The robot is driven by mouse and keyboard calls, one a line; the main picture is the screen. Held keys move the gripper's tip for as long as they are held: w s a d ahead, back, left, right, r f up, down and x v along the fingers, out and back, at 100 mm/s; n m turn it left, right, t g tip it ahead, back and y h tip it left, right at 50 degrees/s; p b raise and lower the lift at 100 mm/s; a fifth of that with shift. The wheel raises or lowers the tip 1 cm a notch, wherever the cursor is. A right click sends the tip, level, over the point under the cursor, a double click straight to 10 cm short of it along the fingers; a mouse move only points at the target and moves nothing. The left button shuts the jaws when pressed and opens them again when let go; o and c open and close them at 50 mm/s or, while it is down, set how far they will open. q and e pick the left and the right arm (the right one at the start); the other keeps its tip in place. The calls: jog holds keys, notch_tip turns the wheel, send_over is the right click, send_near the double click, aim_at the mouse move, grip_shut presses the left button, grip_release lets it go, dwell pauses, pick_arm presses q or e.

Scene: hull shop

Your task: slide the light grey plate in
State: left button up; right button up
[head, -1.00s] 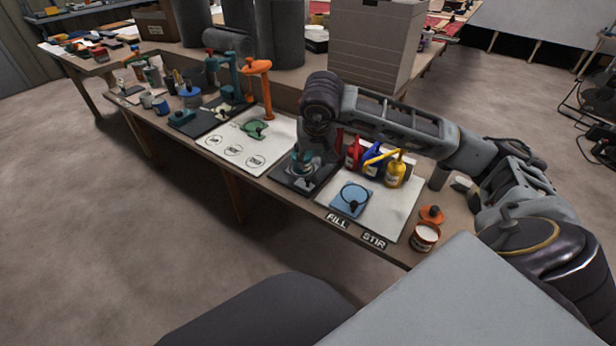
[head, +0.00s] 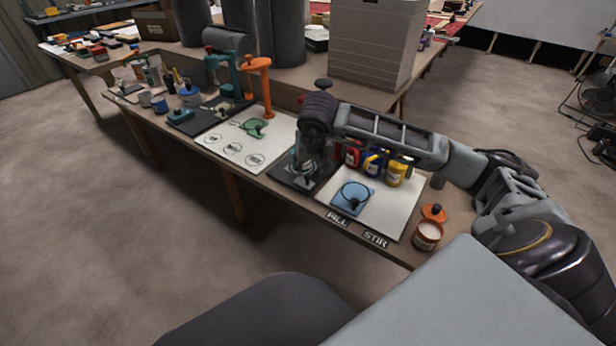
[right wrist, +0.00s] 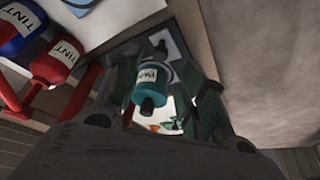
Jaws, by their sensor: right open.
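My right gripper (head: 304,168) points down over a dark mat (head: 287,177) at the middle of the bench. In the right wrist view it (right wrist: 162,75) is open, with a teal bottle (right wrist: 147,82) with a white label between its fingers. I cannot tell whether the fingers touch the bottle. A pale grey patch (right wrist: 168,42) shows on the dark mat beyond the bottle; I cannot tell if it is the light grey plate. No other plate is clear to me, and the gripper hides part of the mat. My left gripper is out of view.
Red, blue and yellow bottles (head: 396,173) stand right of my gripper, behind a blue square (head: 353,197) on a white board (head: 392,212). A jar (head: 428,235) stands at the right end. A white board with circles (head: 262,151), an orange stand (head: 268,88) and teal tools (head: 235,78) lie left.

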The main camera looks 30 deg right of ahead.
aim_at(308, 176)
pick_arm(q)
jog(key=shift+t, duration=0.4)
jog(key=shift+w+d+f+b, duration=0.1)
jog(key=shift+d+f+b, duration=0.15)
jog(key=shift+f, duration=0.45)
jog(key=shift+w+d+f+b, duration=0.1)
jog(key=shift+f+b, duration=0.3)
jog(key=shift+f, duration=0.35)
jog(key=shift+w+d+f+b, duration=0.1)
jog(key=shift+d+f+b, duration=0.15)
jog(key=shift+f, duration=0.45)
pick_arm(e)
jog(key=shift+x, duration=3.5)
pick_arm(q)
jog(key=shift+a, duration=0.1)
pick_arm(e)
jog(key=shift+c, duration=0.3)
grip_shut()
